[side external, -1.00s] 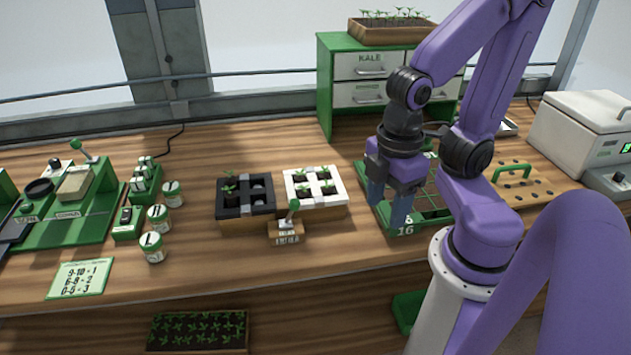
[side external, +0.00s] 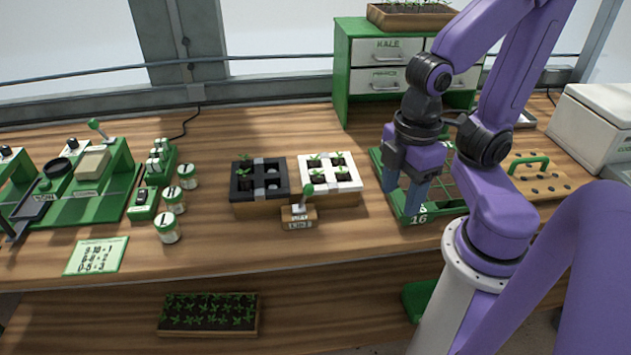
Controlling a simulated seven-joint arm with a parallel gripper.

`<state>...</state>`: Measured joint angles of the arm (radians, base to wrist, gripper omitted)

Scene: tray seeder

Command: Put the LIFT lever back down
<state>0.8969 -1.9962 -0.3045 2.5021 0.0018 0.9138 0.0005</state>
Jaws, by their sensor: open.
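The lever with a green knob (side external: 307,190) stands up from a small wooden block (side external: 299,223) at the front of two seedling trays. Its stem leans slightly right. The block has a label whose words are too blurred to read surely. My gripper (side external: 403,207) is open and empty, pointing down over the front left of a green wire rack (side external: 426,216), right of the lever and apart from it. Whether its fingertips touch the rack cannot be told.
A black tray (side external: 242,197) and a white tray (side external: 352,183) with seedlings sit directly behind the lever. Jars (side external: 167,229), a switch box and a green station stand left. A green drawer cabinet (side external: 345,75) is behind my arm. Bench in front of the lever is clear.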

